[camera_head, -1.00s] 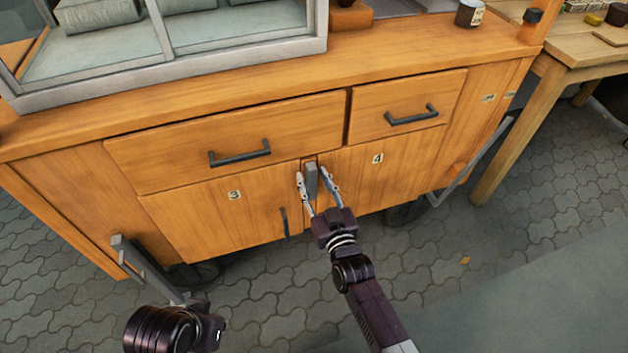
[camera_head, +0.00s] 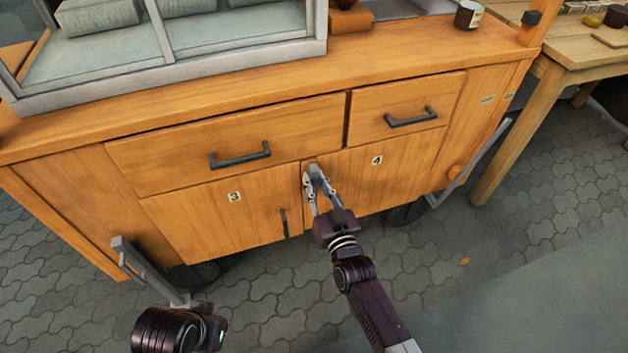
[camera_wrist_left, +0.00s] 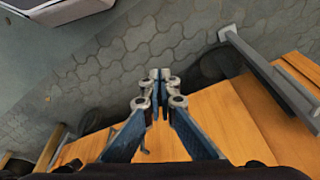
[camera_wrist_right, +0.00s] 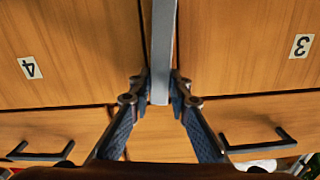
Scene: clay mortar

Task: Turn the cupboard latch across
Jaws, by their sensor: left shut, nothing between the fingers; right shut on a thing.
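The grey latch (camera_head: 313,172) stands upright at the seam between the cupboard door marked 3 (camera_head: 190,222) and the door marked 4 (camera_head: 400,172). My right gripper (camera_head: 317,184) is shut on it, one finger on each side. In the right wrist view the latch (camera_wrist_right: 162,45) runs as a straight grey bar up the seam, its end between the fingertips (camera_wrist_right: 161,84). My left gripper (camera_wrist_left: 160,76) is shut and empty in the left wrist view, away from the latch. In the head view only part of the left arm shows.
Two drawers with dark handles (camera_head: 240,156) (camera_head: 411,117) sit above the doors. Door 3 has a dark upright handle (camera_head: 284,223). A grey cart bar (camera_head: 148,270) juts out at the lower left. Paved floor (camera_head: 270,300) is open in front.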

